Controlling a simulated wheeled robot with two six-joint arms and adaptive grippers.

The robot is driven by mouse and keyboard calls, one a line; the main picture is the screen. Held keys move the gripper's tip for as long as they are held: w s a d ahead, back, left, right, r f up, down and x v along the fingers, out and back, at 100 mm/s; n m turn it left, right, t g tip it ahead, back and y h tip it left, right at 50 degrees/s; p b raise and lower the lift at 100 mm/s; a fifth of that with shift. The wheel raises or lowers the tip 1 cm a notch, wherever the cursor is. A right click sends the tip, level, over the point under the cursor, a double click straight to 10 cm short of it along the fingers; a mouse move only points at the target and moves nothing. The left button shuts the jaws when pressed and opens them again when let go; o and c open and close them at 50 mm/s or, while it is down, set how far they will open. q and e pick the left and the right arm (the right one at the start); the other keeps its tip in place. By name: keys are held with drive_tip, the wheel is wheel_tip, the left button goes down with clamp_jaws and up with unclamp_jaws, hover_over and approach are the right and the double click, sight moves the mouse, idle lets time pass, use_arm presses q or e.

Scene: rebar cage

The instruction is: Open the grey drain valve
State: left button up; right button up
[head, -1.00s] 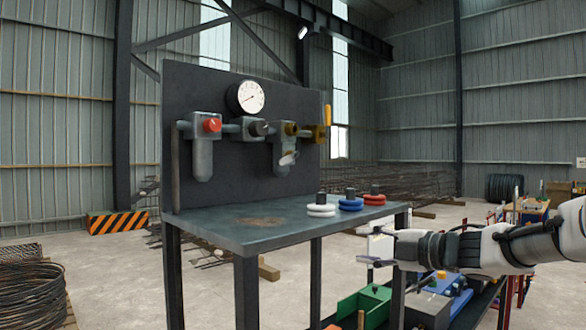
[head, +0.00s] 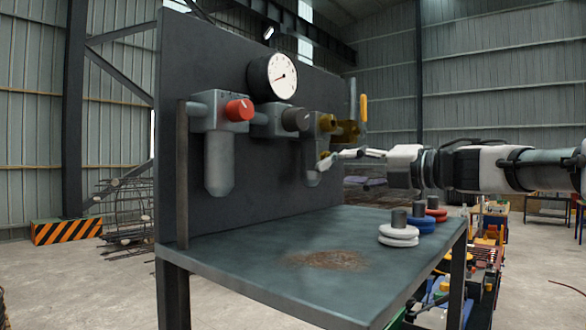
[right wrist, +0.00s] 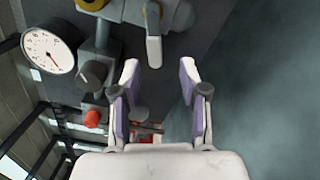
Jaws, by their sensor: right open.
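The grey drain valve's light grey lever (right wrist: 153,50) shows in the right wrist view, hanging from the grey pipework at the top centre. In the head view it is at the third unit on the panel, mostly hidden behind my fingertips. My right gripper (head: 345,155) reaches in from the right, level with the lower part of that unit. In the right wrist view the right gripper (right wrist: 160,76) is open and empty. Its two purple-and-white fingers point at the lever, with the tips a little short of it or beside it; I cannot tell whether they touch. My left gripper is not in view.
The panel carries a red knob (head: 239,109), a dark grey knob (head: 296,119), a gauge (head: 272,77) and a yellow handle (head: 364,107). White discs (head: 398,236), blue discs and red discs stand on the bench top (head: 270,265). The bench's left front is clear.

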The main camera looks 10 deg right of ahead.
sight(326, 166)
drive_tip(key=shift+w+a+r, duration=0.1)
drive_tip(key=shift+w+a, duration=0.3)
drive_tip(key=p, duration=0.1)
drive_tip(key=r+p, duration=0.1)
drive_tip(key=shift+w+a+r+p, duration=0.1)
drive_tip(key=shift+w+a+p, duration=0.15)
drive_tip(key=shift+p, duration=0.05)
drive_tip(key=x, duration=0.2)
drive_tip(key=f+x, duration=0.1)
drive_tip(key=x, duration=0.1)
drive_tip(key=shift+w+a+p, duration=0.15)
drive_tip(key=shift+w+p, duration=0.15)
drive_tip(key=shift+w+a, duration=0.15)
drive_tip(key=shift+w, duration=0.05)
drive_tip(key=shift+s, duration=0.2)
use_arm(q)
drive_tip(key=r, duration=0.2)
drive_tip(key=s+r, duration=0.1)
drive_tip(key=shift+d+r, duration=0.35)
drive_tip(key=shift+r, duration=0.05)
use_arm(e)
drive_tip(key=shift+s+d+r, duration=0.2)
drive_tip(key=shift+s+d, duration=0.3)
clamp_jaws()
